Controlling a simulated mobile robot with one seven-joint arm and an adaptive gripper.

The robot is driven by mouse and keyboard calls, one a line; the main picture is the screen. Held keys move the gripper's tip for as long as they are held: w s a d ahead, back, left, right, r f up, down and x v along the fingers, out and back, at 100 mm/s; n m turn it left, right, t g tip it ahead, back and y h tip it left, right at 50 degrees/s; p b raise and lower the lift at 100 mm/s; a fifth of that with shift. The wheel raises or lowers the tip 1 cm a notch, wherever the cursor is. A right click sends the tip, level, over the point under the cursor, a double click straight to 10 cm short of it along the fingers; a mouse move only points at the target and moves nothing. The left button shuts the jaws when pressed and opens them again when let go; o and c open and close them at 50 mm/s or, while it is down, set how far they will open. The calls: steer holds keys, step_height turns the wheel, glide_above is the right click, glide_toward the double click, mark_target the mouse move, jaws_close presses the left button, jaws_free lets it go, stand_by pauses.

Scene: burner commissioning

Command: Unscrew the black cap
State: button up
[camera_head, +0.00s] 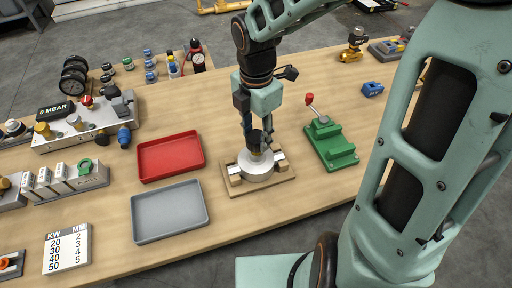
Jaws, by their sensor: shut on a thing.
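The black cap (254,137) sits on top of a pale cylindrical part (258,163), which stands on a wooden base with metal blocks (234,179) at the middle of the bench. My gripper (254,132) comes down from above and is shut on the black cap. The fingers hide part of the cap. I cannot tell whether the cap is still threaded on the part.
A red tray (170,157) and a grey tray (138,223) lie to the left. A green clamp with a red handle (330,142) stands close on the right. A panel with a 0 MBAR display (56,111) is at the left.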

mark_target(257, 136)
steer(key=shift+r+p, duration=2)
steer(key=shift+p, duration=0.05)
steer(key=shift+f, duration=0.15)
